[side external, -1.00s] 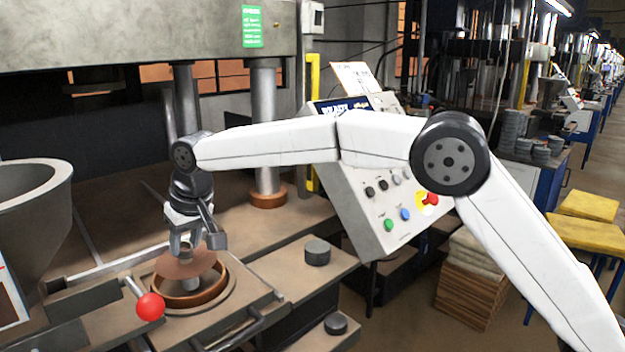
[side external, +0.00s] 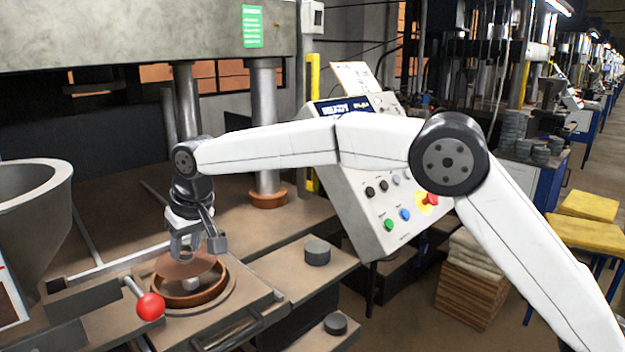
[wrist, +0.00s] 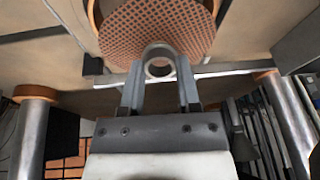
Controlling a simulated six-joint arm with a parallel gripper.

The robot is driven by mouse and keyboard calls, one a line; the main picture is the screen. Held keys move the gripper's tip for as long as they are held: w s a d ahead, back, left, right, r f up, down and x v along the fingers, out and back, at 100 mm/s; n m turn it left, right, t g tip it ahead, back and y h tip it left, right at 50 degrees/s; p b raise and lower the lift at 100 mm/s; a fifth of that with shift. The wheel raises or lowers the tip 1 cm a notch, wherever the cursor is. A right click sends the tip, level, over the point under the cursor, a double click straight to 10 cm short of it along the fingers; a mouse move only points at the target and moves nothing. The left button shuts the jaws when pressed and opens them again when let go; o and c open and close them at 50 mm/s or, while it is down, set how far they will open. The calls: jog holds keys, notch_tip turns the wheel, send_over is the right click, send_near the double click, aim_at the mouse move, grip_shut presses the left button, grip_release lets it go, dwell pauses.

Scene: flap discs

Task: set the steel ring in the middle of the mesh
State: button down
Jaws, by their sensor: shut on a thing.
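The steel ring (wrist: 159,62) is a small grey metal ring. In the wrist view it sits upright between the two fingertips of my gripper (wrist: 160,85), which is shut on it. The mesh (wrist: 150,25) is a brown, round, gridded disc just beyond the ring, which overlaps its near edge in the picture. In the side view my gripper (side external: 185,252) points down close above the mesh (side external: 188,268), and the ring is hard to make out. The mesh looks tilted over the round mould; I cannot tell whether ring and mesh touch.
The mould's copper-coloured rim (side external: 195,300) surrounds the opening below the mesh. A lever with a red ball knob (side external: 151,306) stands at its front left. A dark cylinder (side external: 317,252) is to the right. A large hopper (side external: 30,215) is at the left, and a press column (side external: 265,130) behind.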

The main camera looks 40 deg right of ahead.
jog(key=shift+c, duration=1.2)
grip_release()
jog(key=shift+r, duration=0.15)
jog(key=v, duration=0.7)
jog(key=shift+r, duration=0.25)
jog(key=shift+s+d, duration=0.1)
jog(key=shift+d, duration=0.05)
jog(key=s+d+f, duration=1)
jog(key=s+d, duration=0.1)
jog(key=s, duration=0.2)
jog(key=s+d+f+m+g+h, duration=0.1)
jog(key=s+d+f, duration=1)
jog(key=s, duration=0.2)
jog(key=shift+s+d+f, duration=0.25)
jog(key=shift+s+d, duration=0.15)
